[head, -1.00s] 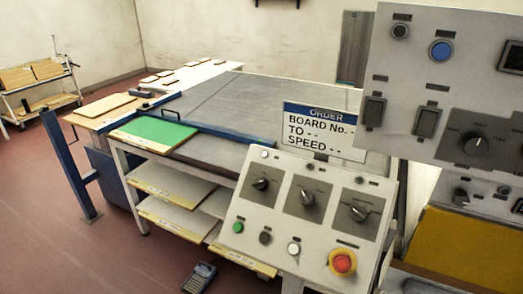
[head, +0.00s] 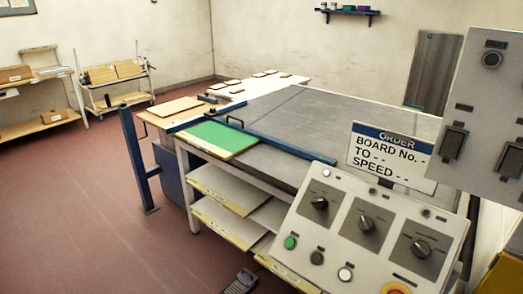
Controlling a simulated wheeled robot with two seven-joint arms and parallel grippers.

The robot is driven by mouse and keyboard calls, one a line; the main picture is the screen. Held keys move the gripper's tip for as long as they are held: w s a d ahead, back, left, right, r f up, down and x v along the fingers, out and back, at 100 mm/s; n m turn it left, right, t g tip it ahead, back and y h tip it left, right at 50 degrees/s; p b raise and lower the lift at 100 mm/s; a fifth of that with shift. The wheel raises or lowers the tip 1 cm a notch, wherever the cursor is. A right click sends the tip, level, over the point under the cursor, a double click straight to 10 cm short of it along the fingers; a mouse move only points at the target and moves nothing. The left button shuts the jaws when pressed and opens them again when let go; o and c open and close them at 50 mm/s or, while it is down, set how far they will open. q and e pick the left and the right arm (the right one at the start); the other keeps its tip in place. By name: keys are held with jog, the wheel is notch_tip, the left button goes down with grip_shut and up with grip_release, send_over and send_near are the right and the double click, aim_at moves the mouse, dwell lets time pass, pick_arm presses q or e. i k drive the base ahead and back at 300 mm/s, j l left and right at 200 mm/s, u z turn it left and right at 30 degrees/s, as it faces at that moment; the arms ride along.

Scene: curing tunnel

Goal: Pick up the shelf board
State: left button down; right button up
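Several boards lie on shelves under the grey-topped table. An upper shelf board (head: 228,187) and a lower shelf board (head: 222,219) are pale with yellow labelled front edges. I cannot tell which of them the task means. A green board (head: 217,139) lies on the table's near left corner, beside the blue rail (head: 285,145). Neither of my grippers shows in the head view.
The control panel (head: 335,262) and the order sign (head: 389,158) stand at the right front. A blue post (head: 139,165) stands left of the table. A cart (head: 112,97) and a shelf rack (head: 38,128) are at the back left. The red floor at left is clear.

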aim_at(224, 143)
jog(key=i+j+z, duration=0.1)
jog(key=i+j, duration=0.55)
jog(key=i+j+z, duration=0.15)
jog(key=i+j, duration=0.15)
jog(key=j, duration=0.2)
jog(key=i+j, duration=0.25)
jog(key=j, duration=0.15)
jog(key=i+j+z, duration=0.15)
jog(key=i+j, duration=0.15)
jog(key=j, duration=0.15)
jog(key=i+j, duration=0.25)
jog(key=j, duration=0.2)
jog(key=i+j+z, duration=0.15)
jog(key=i+j, duration=0.15)
jog(key=j, duration=0.15)
jog(key=i+j, duration=0.2)
jog(key=j, duration=0.25)
jog(key=i+z, duration=0.05)
